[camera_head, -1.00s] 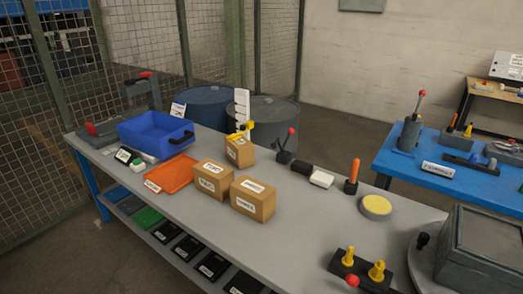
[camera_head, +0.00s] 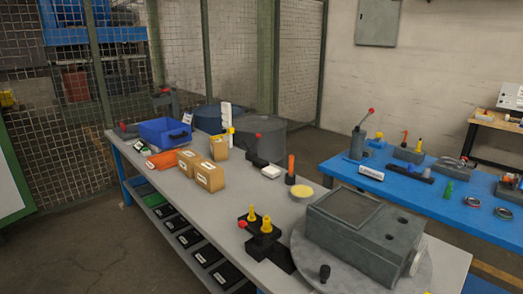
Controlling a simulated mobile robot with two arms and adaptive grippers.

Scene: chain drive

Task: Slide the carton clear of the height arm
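A small brown carton (camera_head: 220,152) stands on the grey workbench, right by the upright white height gauge (camera_head: 226,116). The gauge's yellow arm (camera_head: 231,130) is at the carton's top edge; I cannot tell whether they touch. Two more brown cartons with white labels stand nearer the bench's front edge, one on the left (camera_head: 188,161) and one on the right (camera_head: 210,178). Neither of my grippers shows in the head view.
A blue bin (camera_head: 165,133) and an orange tray (camera_head: 163,160) lie left of the cartons. A black lever base with a red knob (camera_head: 257,150), an orange-handled tool (camera_head: 291,168) and a large grey box on a round plate (camera_head: 365,235) stand to the right. A blue table (camera_head: 400,190) stands beyond.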

